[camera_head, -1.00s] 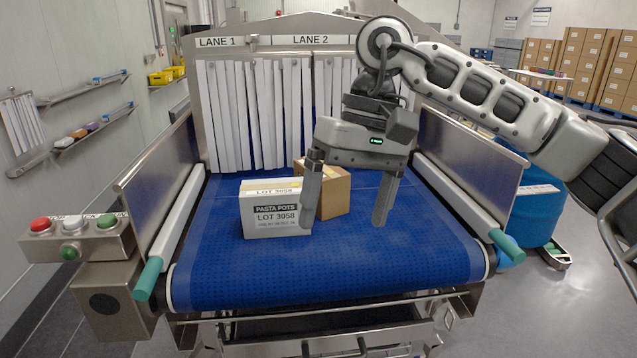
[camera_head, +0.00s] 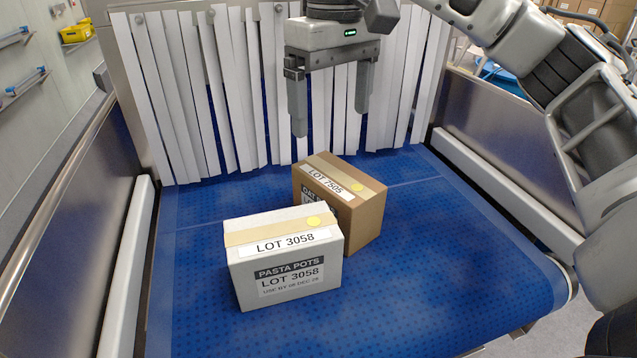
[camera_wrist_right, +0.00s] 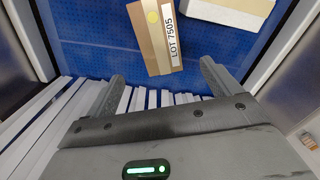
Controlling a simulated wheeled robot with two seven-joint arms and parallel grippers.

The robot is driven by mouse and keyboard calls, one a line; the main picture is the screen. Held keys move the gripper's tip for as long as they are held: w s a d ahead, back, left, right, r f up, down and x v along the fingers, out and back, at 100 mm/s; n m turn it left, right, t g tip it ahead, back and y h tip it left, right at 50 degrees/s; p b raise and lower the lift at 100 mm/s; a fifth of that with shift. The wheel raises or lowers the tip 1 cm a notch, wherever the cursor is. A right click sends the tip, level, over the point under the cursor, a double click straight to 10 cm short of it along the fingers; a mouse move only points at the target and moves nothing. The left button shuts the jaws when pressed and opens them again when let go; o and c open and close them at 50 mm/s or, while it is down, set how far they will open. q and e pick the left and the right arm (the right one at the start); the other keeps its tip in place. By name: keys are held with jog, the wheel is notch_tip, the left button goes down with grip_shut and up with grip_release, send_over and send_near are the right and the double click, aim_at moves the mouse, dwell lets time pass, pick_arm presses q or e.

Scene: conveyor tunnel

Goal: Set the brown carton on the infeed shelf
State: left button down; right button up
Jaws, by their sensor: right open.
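The brown carton (camera_head: 365,216) stands on the blue conveyor belt, with a LOT 7505 label and a yellow dot on its top. The white PASTA POTS carton (camera_head: 290,277), LOT 3058, stands in front of it to the left and hides part of its front. My right gripper (camera_head: 329,118) is open and empty, above and behind the brown carton, close to the strip curtain. In the right wrist view the brown carton (camera_wrist_right: 152,40) lies ahead of the open fingers (camera_wrist_right: 163,82), apart from them. The infeed shelf cannot be made out. My left gripper is not in view.
White curtain strips (camera_head: 180,100) hang across the tunnel mouth at the back. Metal side walls and a white guide rail (camera_head: 127,265) bound the belt (camera_head: 430,270). The belt's right front is clear. Yellow bins (camera_head: 76,33) sit on a wall shelf at far left.

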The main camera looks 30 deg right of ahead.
aim_at(335, 174)
jog(key=f, duration=0.1)
jog(key=s+f, duration=0.1)
jog(key=f, duration=0.1)
jog(key=shift+s, duration=0.1)
notch_tip(335, 174, down, 5)
jog(key=shift+f, duration=0.9)
jog(key=shift+s+f, duration=0.1)
jog(key=shift+f, duration=2.35)
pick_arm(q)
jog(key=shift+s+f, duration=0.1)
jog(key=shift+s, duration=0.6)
pick_arm(e)
jog(key=shift+c, duration=0.3)
jog(key=c, duration=1.4)
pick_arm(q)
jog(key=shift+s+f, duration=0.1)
pick_arm(e)
jog(key=shift+c, duration=0.2)
jog(key=shift+d+r, duration=0.1)
jog(key=shift+r, duration=0.1)
